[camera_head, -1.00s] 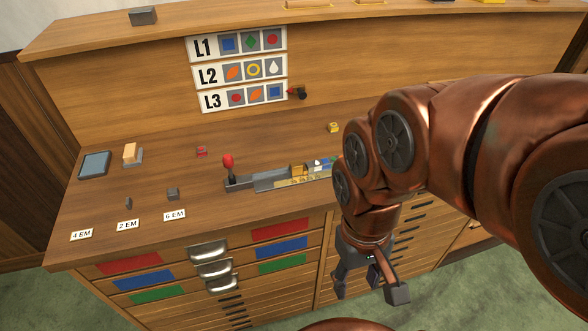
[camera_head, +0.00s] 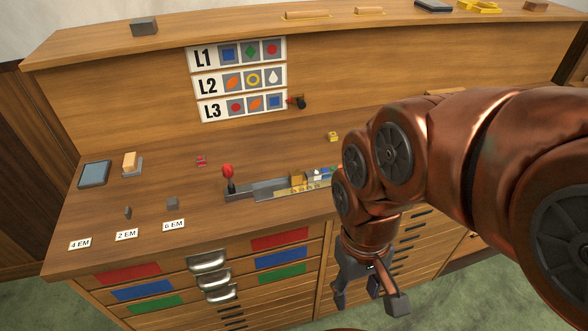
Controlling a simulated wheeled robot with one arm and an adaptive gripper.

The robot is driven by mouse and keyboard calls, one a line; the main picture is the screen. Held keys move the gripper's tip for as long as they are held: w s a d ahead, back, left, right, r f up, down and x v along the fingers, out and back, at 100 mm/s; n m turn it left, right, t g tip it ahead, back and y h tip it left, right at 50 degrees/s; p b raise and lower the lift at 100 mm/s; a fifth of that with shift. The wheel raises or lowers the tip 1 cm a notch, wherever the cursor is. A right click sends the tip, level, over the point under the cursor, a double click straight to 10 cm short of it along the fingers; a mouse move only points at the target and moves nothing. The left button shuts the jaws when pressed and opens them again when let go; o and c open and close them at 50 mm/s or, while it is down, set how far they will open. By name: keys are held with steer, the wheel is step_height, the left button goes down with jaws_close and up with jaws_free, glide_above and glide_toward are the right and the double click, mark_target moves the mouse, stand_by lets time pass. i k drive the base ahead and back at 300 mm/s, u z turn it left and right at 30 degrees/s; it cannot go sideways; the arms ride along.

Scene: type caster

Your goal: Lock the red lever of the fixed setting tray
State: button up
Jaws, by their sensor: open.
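The setting tray (camera_head: 262,191) is a long grey holder lying near the front edge of the wooden desk top. Its red lever (camera_head: 228,172) stands upright at the tray's left end, with a red knob on a dark stem. Small yellow, white and blue pieces (camera_head: 306,180) sit toward the tray's right part. My arm hides the tray's right end. My gripper (camera_head: 370,303) is open and empty, hanging in front of the drawers, below the desk top and right of the lever, touching nothing that I can see.
A sign board (camera_head: 240,80) with rows L1, L2 and L3 is on the back panel. A small red piece (camera_head: 201,161), a yellow piece (camera_head: 333,136) and grey blocks (camera_head: 172,203) lie on the desk. Drawers with handles (camera_head: 213,278) are below. The desk left of the lever is mostly clear.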

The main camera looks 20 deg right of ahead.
mark_target(227, 170)
steer(key=z, duration=1.9)
steer(key=k, duration=1.25)
steer(key=u, duration=2.05)
steer(key=i, duration=0.5)
